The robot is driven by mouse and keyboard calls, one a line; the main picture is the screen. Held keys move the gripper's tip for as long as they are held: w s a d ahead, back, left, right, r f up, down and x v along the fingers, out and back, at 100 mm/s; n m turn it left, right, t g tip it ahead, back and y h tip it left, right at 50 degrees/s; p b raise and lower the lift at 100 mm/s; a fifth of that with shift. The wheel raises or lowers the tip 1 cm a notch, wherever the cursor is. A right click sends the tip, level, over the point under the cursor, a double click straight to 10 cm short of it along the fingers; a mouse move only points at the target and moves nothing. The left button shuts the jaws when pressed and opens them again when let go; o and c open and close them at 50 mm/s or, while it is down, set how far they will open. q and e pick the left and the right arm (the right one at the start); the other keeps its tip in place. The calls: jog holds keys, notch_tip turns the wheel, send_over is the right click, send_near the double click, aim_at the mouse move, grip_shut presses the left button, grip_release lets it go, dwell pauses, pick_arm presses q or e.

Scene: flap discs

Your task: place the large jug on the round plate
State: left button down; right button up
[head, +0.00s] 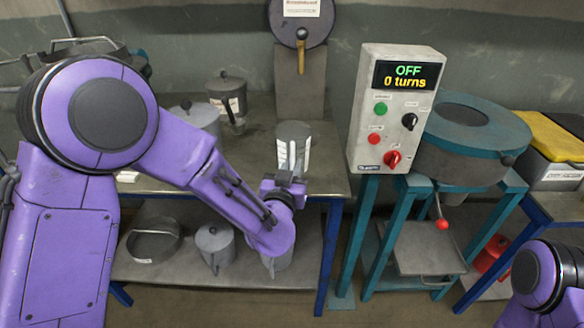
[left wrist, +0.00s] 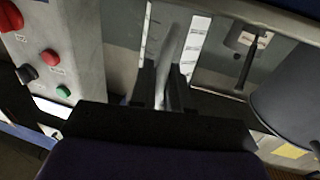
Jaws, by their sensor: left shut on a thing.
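The large jug (head: 293,132) is a grey cylinder with white marked strips. It stands upright on or just above the grey table top; its base is hidden by my arm. My left gripper (head: 284,182) is at its near side, shut on its handle. In the left wrist view, the grey handle (left wrist: 170,62) runs between the two dark fingers (left wrist: 163,88), with the marked jug wall behind. A round grey disc (head: 464,113) tops the teal machine at the right; I cannot tell if this is the round plate. My right gripper is out of view.
A control box (head: 395,108) reading OFF, 0 turns stands right of the jug. Lidded cans (head: 228,92) stand behind my left arm. A lower shelf (head: 180,272) holds a ring and a can. A yellow-lidded bin (head: 550,138) is far right.

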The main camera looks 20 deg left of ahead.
pick_arm(q)
jog(key=c, duration=1.1)
grip_release()
jog(key=shift+f, duration=0.15)
